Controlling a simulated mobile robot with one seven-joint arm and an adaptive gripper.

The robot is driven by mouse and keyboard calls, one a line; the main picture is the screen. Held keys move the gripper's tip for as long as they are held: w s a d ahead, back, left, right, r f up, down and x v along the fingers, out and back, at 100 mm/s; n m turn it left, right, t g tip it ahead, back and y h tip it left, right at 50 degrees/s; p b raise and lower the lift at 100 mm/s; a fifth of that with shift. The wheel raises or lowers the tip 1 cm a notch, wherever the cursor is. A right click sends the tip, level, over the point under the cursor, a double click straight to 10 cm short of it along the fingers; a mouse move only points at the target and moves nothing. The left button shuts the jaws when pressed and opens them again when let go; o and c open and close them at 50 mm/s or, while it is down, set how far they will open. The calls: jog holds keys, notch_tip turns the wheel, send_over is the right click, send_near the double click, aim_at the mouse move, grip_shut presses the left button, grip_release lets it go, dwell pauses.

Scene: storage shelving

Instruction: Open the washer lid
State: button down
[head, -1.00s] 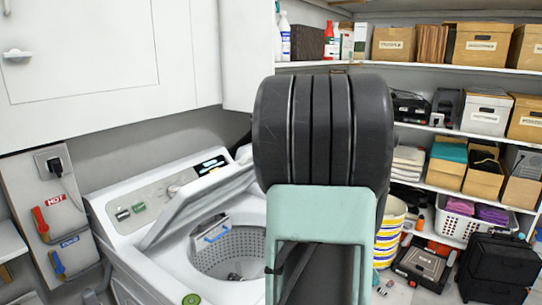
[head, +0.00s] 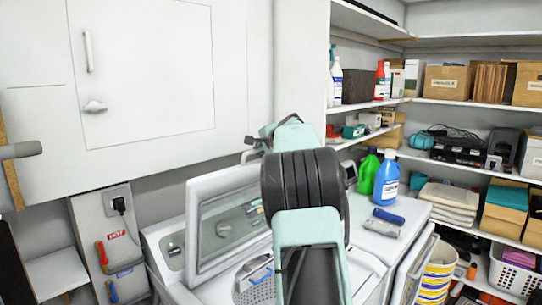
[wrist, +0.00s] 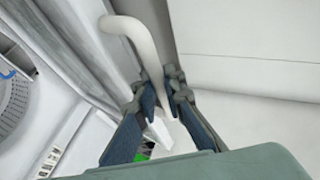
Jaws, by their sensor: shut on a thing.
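The washer lid (head: 192,232) stands raised and nearly upright on the white washer (head: 374,250) in the head view. Its window shows the control panel behind it. The washer's drum (head: 255,280) is partly seen below, and it also shows at the left edge of the wrist view (wrist: 14,100). My gripper (wrist: 162,88) is shut on a white bent bar (wrist: 141,32) in the wrist view. I cannot tell for sure whether this bar is part of the lid. In the head view my arm hides the lid's right side and most of the drum opening.
A green bottle (head: 368,171) and a blue bottle (head: 386,180) stand on the washer top, with a blue-and-grey item (head: 385,222) in front. A white wall cabinet (head: 150,80) hangs above. Loaded shelves (head: 455,155) and a striped basket (head: 436,272) are at right.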

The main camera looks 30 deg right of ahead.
jog(key=shift+w+a+r, duration=0.15)
jog(key=shift+w+a, duration=0.1)
jog(key=shift+w, duration=0.5)
jog(key=shift+w+a+r, duration=0.15)
jog(key=shift+w+a, duration=0.05)
jog(key=shift+w, duration=0.55)
jog(key=c, duration=2.3)
grip_release()
jog(key=shift+o, duration=0.2)
jog(key=v, duration=1.2)
